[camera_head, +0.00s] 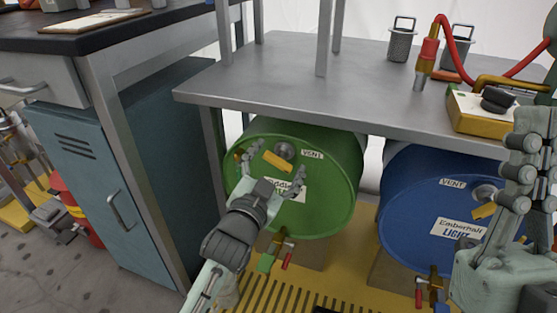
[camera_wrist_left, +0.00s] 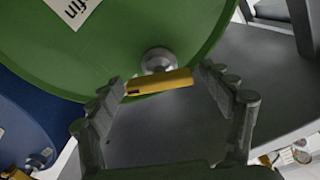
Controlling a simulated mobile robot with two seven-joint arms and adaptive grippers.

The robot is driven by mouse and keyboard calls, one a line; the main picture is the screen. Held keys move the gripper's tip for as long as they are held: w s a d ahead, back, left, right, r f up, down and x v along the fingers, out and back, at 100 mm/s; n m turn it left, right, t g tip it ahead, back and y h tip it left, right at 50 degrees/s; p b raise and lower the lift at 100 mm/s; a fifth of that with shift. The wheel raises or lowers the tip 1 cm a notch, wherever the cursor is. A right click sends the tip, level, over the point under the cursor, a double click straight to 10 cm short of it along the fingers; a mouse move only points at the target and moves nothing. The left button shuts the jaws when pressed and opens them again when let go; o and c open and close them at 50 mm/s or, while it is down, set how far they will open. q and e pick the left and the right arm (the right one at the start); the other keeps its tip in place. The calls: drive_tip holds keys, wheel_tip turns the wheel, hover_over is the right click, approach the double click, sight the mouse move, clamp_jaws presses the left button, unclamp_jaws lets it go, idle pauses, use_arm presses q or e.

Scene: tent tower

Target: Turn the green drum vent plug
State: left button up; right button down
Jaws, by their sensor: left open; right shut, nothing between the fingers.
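The green drum (camera_head: 330,190) lies on its side under the grey table, its round end facing me. Its vent plug (camera_head: 277,161) has a grey hub and a yellow bar handle, beside a white "VENT" label. The plug (camera_wrist_left: 160,82) also shows in the left wrist view, where the handle sits between the fingertips. My left gripper (camera_head: 272,172) is open, with a finger on either side of the handle; visible gaps separate it from the fingers. It also shows in the left wrist view (camera_wrist_left: 164,86). My right gripper (camera_head: 524,145) is shut and empty at the right edge, in front of the blue drum.
The blue drum (camera_head: 405,205) with its own yellow-handled vent lies to the right. A tap (camera_head: 277,250) sticks out below the green drum. The table (camera_head: 270,75) overhangs both drums. A teal cabinet (camera_head: 150,170) stands at the left. A yellow grated floor lies below.

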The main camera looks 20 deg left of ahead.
use_arm(q)
drive_tip(key=s, duration=1.2)
drive_tip(key=shift+a, duration=0.25)
